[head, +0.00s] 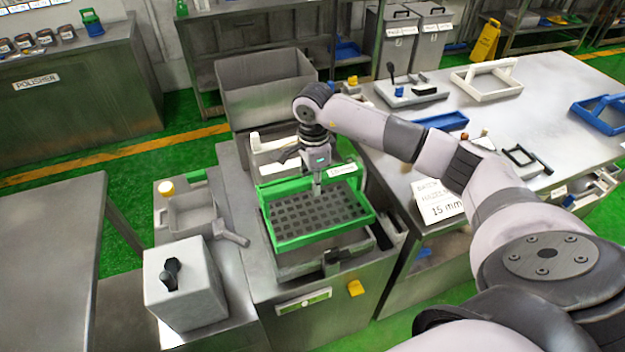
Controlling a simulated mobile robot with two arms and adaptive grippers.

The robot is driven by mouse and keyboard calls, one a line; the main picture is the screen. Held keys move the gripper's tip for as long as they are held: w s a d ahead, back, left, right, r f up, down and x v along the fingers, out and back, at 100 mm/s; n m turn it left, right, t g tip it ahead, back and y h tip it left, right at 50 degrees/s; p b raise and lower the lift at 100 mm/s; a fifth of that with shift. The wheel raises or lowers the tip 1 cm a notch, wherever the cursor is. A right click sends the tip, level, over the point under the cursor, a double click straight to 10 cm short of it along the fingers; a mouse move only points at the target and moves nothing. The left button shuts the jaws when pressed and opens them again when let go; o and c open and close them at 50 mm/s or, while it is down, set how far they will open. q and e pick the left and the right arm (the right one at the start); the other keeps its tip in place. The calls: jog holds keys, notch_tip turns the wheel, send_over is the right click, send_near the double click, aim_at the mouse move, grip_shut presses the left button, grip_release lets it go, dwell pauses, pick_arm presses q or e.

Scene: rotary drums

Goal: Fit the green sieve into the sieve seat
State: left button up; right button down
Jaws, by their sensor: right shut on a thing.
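The green sieve (318,214) has a green rim, a dark grid and a tall green handle frame at its back. My right gripper (317,185) points down and is shut on the sieve's handle. The sieve is over the sieve seat (305,266), a grey metal frame on the machine cabinet. The sieve's front rim shows above the seat and looks slightly turned against it. The sieve hides most of the seat's opening, and I cannot tell whether the two touch. My left gripper is not in view.
A large grey bin (265,92) stands behind the seat, with a white sieve frame (268,150) before it. A grey box with a black knob (185,283) is at left. The right table (530,110) holds white and blue frames and a "15 mm" sign (440,200).

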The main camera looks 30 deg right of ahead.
aim_at(313, 206)
jog(key=shift+w, duration=0.1)
jog(key=shift+f+b, duration=0.5)
jog(key=shift+b, duration=0.1)
jog(key=shift+f+b, duration=0.65)
jog(key=shift+f, duration=0.1)
notch_tip(313, 206, down, 3)
jog(key=shift+r+b, duration=0.1)
jog(key=shift+b, duration=1.1)
jog(key=shift+f, duration=0.25)
pick_arm(q)
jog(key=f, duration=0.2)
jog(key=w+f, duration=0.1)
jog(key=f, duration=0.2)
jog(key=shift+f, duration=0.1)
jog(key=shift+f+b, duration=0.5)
jog(key=shift+b, duration=0.15)
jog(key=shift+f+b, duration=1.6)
pick_arm(e)
jog(key=shift+f, duration=1.8)
